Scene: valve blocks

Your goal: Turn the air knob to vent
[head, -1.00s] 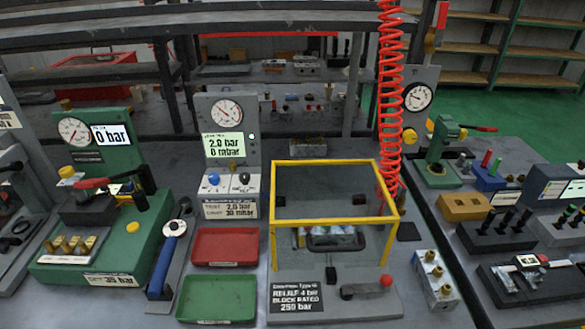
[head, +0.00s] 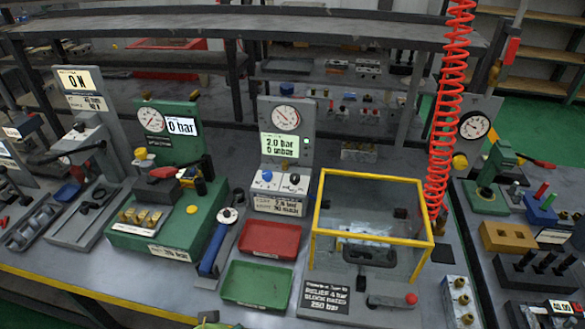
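A grey gauge stand stands at the middle of the bench, with a round dial (head: 285,117) and a lit green display (head: 285,146) reading 2.0 bar on its top line. On its lower front are a blue knob (head: 267,176) and a black knob (head: 294,179). The small lettering by the knobs is too fine to read, so I cannot tell which is the air knob or where it points. Neither gripper can be made out in the head view.
In front of the stand lie a red tray (head: 245,238) and a green tray (head: 231,284). A yellow-framed guard box (head: 318,222) and a hanging red coiled hose (head: 446,110) are to the right. A green valve rig (head: 203,222) is to the left.

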